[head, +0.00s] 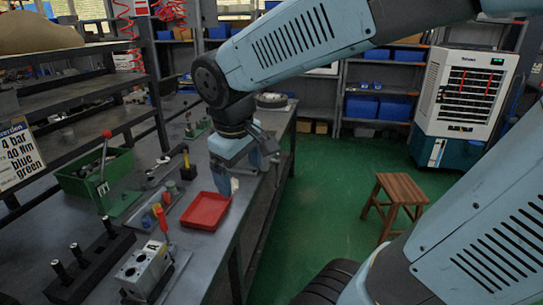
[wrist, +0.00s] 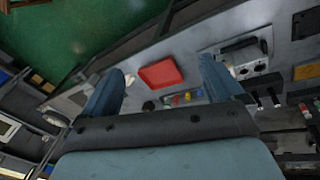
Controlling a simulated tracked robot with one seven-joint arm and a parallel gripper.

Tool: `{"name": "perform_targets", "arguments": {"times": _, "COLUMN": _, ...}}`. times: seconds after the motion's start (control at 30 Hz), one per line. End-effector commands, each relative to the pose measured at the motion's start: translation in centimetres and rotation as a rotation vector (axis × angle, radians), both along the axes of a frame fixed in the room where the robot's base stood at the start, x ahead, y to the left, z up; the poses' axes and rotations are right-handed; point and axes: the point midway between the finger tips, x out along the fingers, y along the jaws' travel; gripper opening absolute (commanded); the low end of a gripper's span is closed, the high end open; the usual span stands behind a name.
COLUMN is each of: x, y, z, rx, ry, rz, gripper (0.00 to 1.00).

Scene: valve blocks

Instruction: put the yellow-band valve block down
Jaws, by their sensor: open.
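A grey metal valve block (head: 147,266) with round ports and a white label on top sits at the front of the bench, on a dark plate with a handle. It also shows in the wrist view (wrist: 246,61), right of my fingers. I cannot make out a yellow band on it. My gripper (head: 246,174) is open above the bench's right edge, just beyond the red tray. In the wrist view my gripper (wrist: 163,72) shows two spread fingers with nothing held between them. The red tray (head: 205,212) appears empty; it also shows in the wrist view (wrist: 161,74).
Coloured-handled tools (head: 157,214) lie left of the tray. A black rack (head: 88,266) with upright pegs stands at front left. A wooden stool (head: 396,190) stands on the green floor.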

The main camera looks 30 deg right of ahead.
Motion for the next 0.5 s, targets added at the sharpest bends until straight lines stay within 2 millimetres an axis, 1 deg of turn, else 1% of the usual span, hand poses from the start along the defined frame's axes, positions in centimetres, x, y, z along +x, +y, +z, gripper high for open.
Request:
{"name": "perform_targets", "arguments": {"times": 0.03, "x": -0.6, "y": -1.0, "z": 0.7, "rx": 0.041, "ry": -0.039, "rz": -0.063, "gripper": 0.94}}
{"name": "perform_targets", "arguments": {"times": 0.2, "x": -2.5, "y": -3.1, "z": 2.4, "rx": 0.170, "ry": -0.163, "rz": -0.255, "gripper": 0.94}}
{"name": "perform_targets", "arguments": {"times": 0.33, "x": -3.5, "y": -4.1, "z": 3.4, "rx": 0.241, "ry": -0.238, "rz": -0.361, "gripper": 0.94}}
{"name": "perform_targets", "arguments": {"times": 0.5, "x": -4.2, "y": -4.9, "z": 4.0, "rx": 0.288, "ry": -0.292, "rz": -0.429, "gripper": 0.94}}
